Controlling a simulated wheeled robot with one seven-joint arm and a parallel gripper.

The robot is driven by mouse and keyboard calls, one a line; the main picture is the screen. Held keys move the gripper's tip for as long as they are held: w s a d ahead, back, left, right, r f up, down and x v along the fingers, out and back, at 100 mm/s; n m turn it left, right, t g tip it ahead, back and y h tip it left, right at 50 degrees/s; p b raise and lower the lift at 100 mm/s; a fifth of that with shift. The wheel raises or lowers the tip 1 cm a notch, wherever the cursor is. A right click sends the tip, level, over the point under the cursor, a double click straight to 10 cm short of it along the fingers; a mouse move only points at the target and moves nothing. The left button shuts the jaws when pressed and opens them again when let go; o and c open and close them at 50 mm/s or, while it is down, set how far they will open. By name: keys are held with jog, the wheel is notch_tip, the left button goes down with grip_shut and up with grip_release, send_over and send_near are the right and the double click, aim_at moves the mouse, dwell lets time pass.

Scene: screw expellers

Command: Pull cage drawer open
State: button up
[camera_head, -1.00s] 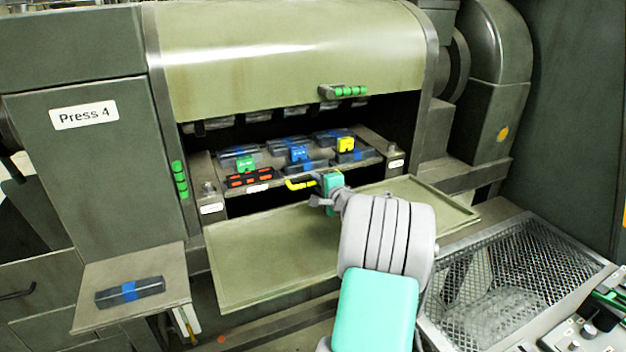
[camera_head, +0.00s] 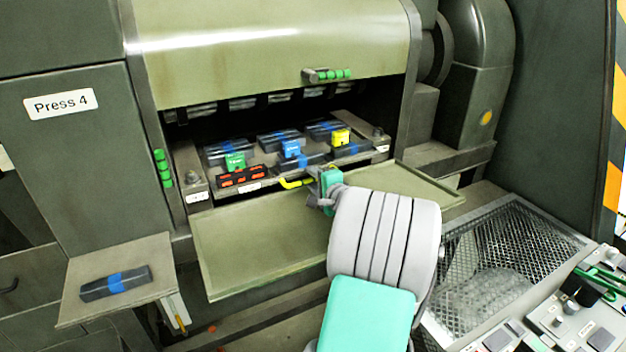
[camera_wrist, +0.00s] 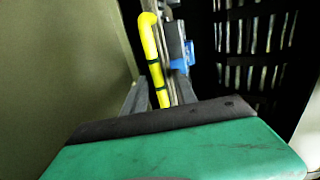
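The cage drawer (camera_head: 272,181) sits low in the opening of Press 4, its front a little forward of the side posts. It carries dark blocks with green, blue and yellow tags. Its yellow handle (camera_head: 291,184) sticks out in front, and it also shows in the wrist view (camera_wrist: 151,40). My gripper (camera_head: 318,182) is at the right end of this handle. In the wrist view, my gripper's fingers (camera_wrist: 160,92) lie on both sides of the yellow bar and look shut on it. The exact contact is partly hidden behind my gripper's body.
A lowered olive flap (camera_head: 250,250) lies below the drawer and my arm crosses over it. A small shelf with a dark blue-banded block (camera_head: 96,291) is at lower left. A mesh bin (camera_head: 510,250) and a control panel (camera_head: 590,320) are at lower right.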

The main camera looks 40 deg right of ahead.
jog(key=b+v, duration=0.1)
jog(key=v, duration=0.7)
jog(key=shift+f, duration=0.1)
